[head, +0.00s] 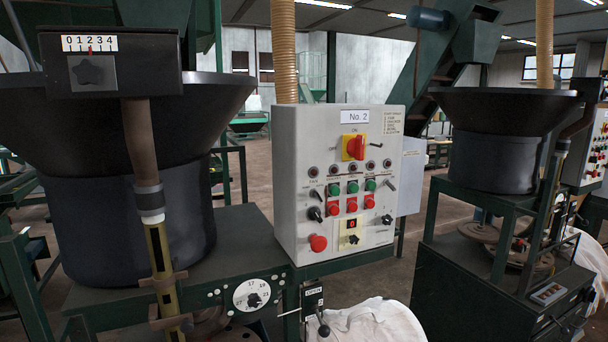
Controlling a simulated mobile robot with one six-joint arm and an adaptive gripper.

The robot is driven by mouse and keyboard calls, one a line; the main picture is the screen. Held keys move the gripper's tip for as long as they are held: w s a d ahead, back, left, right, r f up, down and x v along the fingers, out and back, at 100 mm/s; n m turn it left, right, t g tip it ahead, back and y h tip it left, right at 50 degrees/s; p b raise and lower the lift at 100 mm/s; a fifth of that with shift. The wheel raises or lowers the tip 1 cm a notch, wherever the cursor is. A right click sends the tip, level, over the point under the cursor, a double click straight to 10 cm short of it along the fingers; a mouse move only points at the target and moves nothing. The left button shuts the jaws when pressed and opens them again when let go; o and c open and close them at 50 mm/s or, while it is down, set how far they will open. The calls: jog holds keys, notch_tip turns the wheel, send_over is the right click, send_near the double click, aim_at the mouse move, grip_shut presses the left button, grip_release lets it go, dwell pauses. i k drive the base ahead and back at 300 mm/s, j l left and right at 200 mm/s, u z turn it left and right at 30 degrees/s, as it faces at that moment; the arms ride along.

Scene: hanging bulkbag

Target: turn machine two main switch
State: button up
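The grey control box labelled No. 2 (286,190) stands in the middle of the head view, its front facing me. Its main switch is a red rotary handle (357,147) on a yellow plate (345,155) near the top, below the label. The red handle looks roughly upright, and an "ON" mark shows just above the plate. Below it are a row of small lamps, green and red push buttons, black knobs and a red round button (318,243). My gripper is not in view.
A large dark hopper (130,200) stands left of the box, with a gauge box (112,65) at its upper left. A white bag (375,322) hangs below the box. Another hopper machine (495,150) is at right. A ribbed yellow hose (284,50) rises behind the box.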

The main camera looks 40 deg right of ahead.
aim_at(355, 147)
jog(key=z, duration=1.25)
